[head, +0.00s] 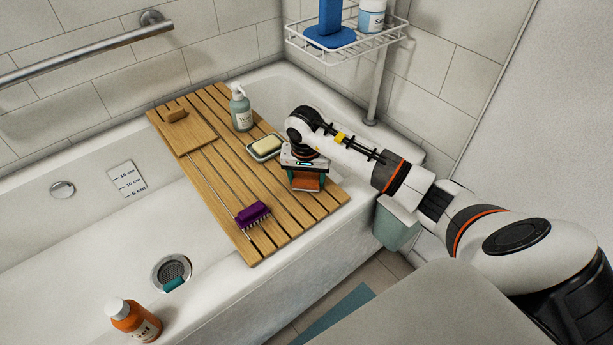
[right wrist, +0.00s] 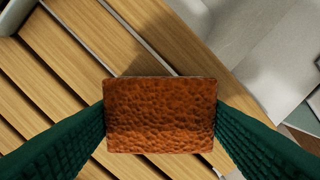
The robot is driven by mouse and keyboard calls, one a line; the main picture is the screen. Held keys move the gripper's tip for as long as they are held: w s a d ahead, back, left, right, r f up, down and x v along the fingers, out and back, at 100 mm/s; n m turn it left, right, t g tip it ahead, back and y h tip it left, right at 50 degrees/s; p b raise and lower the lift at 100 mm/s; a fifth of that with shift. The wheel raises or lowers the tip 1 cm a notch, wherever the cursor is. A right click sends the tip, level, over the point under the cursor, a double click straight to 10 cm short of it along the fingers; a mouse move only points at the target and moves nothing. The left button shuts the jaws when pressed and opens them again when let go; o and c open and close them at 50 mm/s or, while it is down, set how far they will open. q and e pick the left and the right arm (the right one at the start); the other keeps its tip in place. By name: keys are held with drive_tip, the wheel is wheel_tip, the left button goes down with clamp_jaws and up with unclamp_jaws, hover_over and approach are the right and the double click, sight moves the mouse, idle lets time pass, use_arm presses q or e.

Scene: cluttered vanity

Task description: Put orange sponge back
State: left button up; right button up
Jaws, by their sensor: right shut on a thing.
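The orange sponge (right wrist: 160,115) is a rough rectangular block between the two green fingers of my right gripper (head: 307,178), which is shut on it. In the head view the sponge (head: 306,183) shows just below the gripper, over the right end of the slatted wooden bath tray (head: 222,188). The wooden slats (right wrist: 72,68) lie behind the sponge in the right wrist view. I cannot tell whether the sponge touches them. My left gripper is not in view.
On the tray are a soap dish (head: 264,148), a pump bottle (head: 240,108), a purple brush (head: 253,215) and a small wooden board (head: 188,138). A wire shelf (head: 345,45) hangs above. An orange bottle (head: 136,320) stands at the tub's front. A bin (head: 395,228) stands outside.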

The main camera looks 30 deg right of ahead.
sight(305, 182)
drive_tip(key=shift+f, duration=0.15)
drive_tip(key=o, duration=0.9)
use_arm(q)
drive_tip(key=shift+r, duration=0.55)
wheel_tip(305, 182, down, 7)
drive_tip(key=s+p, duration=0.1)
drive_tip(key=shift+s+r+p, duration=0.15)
drive_tip(key=shift+p, duration=0.15)
use_arm(e)
drive_tip(key=r, duration=0.8)
drive_tip(key=s+a+r, duration=0.1)
drive_tip(key=r, duration=0.3)
drive_tip(key=shift+s+r, duration=0.1)
drive_tip(key=shift+r, duration=0.05)
